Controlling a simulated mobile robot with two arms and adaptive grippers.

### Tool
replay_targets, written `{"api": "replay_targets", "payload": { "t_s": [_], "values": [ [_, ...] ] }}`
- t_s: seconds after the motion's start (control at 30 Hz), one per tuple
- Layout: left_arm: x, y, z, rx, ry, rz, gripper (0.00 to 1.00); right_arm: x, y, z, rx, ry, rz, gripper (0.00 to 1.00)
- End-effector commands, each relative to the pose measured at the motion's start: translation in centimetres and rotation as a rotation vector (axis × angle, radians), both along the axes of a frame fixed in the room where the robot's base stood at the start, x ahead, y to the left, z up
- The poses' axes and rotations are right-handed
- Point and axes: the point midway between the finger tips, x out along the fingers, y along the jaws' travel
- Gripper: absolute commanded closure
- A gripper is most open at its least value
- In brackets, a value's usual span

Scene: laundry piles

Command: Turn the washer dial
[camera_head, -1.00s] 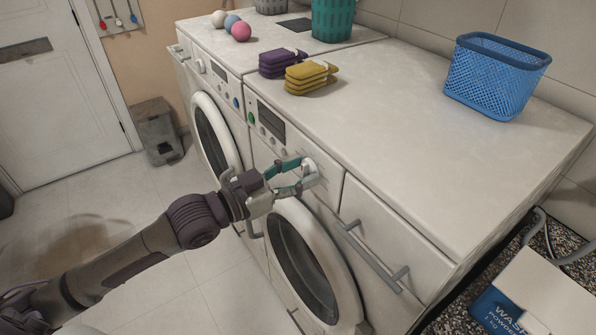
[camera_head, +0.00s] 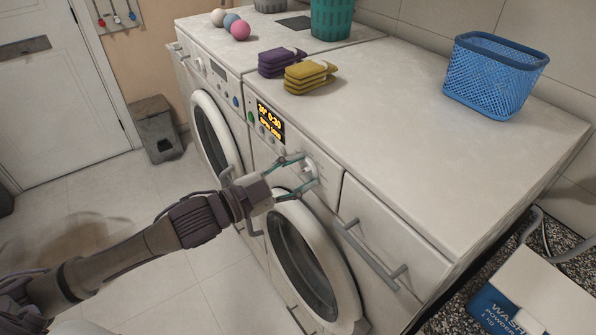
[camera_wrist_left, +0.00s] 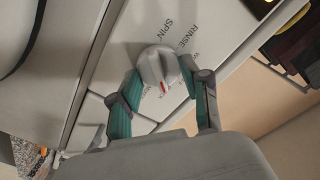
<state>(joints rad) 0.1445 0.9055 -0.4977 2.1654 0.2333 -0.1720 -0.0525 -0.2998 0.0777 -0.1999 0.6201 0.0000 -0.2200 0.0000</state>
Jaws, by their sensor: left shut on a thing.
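The nearer washer has a white front panel with a round dial (camera_wrist_left: 158,68) that shows in the left wrist view, with a red mark and words such as SPIN and RINSE around it. In the head view the dial (camera_head: 309,168) is partly hidden by my left gripper (camera_head: 311,170). My left gripper (camera_wrist_left: 164,84) has its teal fingers on either side of the dial and is shut on it. The washer's display (camera_head: 270,121) is lit with orange text. My right gripper is not in view.
The round washer door (camera_head: 304,262) is below the dial. A drawer handle (camera_head: 372,256) sticks out to the right. Folded yellow cloths (camera_head: 310,76), purple cloths (camera_head: 281,62) and a blue basket (camera_head: 494,76) sit on top. A washing powder box (camera_head: 545,300) is at lower right.

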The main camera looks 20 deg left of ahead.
Motion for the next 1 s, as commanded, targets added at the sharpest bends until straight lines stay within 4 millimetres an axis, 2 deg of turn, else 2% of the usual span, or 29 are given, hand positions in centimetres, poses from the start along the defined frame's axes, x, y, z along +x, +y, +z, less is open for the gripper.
{"api": "replay_targets", "payload": {
  "t_s": [0.5, 0.53, 0.63, 0.67, 1.0],
  "values": [
    [-0.02, -0.02, 0.0, 0.018, -0.015, -0.001, 0.88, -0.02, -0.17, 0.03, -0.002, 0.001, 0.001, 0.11],
    [-0.02, -0.02, 0.0, 0.018, -0.015, -0.001, 0.5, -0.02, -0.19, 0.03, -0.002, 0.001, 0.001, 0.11],
    [-0.01, -0.02, 0.0, 0.018, -0.014, 0.0, 0.33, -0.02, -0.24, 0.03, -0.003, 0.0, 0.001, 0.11],
    [-0.01, -0.02, 0.0, 0.018, -0.014, 0.0, 0.29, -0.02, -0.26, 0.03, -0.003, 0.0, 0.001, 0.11],
    [-0.13, 0.09, -0.04, 0.018, -0.013, 0.001, 0.29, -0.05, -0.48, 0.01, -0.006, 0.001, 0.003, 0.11]
  ]
}}
